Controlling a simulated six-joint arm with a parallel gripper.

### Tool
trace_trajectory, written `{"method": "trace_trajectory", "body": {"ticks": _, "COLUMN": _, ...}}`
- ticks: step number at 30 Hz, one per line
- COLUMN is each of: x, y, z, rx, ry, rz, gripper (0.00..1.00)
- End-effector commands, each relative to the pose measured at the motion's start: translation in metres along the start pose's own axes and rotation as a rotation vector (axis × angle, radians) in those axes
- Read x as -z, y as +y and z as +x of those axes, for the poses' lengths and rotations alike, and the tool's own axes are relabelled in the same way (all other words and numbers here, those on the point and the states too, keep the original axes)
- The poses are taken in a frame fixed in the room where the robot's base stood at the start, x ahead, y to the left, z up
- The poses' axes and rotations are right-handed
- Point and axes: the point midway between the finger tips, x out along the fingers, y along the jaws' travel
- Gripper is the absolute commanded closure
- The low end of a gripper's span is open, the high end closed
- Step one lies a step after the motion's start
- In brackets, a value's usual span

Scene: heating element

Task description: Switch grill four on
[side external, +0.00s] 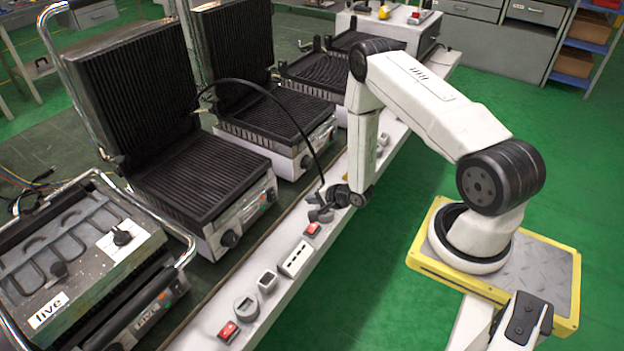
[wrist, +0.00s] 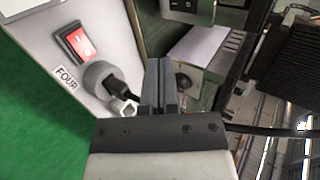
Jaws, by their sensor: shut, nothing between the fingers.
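A red rocker switch (wrist: 77,45) with white marks is set in a pale panel in the wrist view. A label reading FOUR (wrist: 66,78) is beside it. My gripper (wrist: 158,68) is shut and empty, to the right of the switch and apart from it in that picture. In the side view my gripper (side external: 321,212) is low over the white ledge, close to a red switch (side external: 312,229). I cannot tell whether it touches anything. Which way the rocker is pressed is unclear.
A grey socket with a black plug (wrist: 110,82) lies between switch and gripper in the wrist view. Open ribbed grills (side external: 205,175) line the bench. A closed grill labelled five (side external: 48,311) is nearest. Another red switch (side external: 229,331) is on the white ledge (side external: 205,345).

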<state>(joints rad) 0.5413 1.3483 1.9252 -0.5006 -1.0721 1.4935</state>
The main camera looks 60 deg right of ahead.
Motion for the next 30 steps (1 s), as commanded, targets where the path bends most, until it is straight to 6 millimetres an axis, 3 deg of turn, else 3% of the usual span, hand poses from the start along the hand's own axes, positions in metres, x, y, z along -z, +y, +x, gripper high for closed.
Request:
{"method": "trace_trajectory", "body": {"ticks": 17, "x": 0.000, "y": 0.000, "z": 0.008, "rx": -0.001, "ry": 0.000, "rz": -0.001, "gripper": 1.00}}
{"method": "trace_trajectory", "body": {"ticks": 30, "x": -0.001, "y": 0.000, "z": 0.049, "rx": 0.000, "ry": -0.001, "rz": -0.001, "gripper": 1.00}}
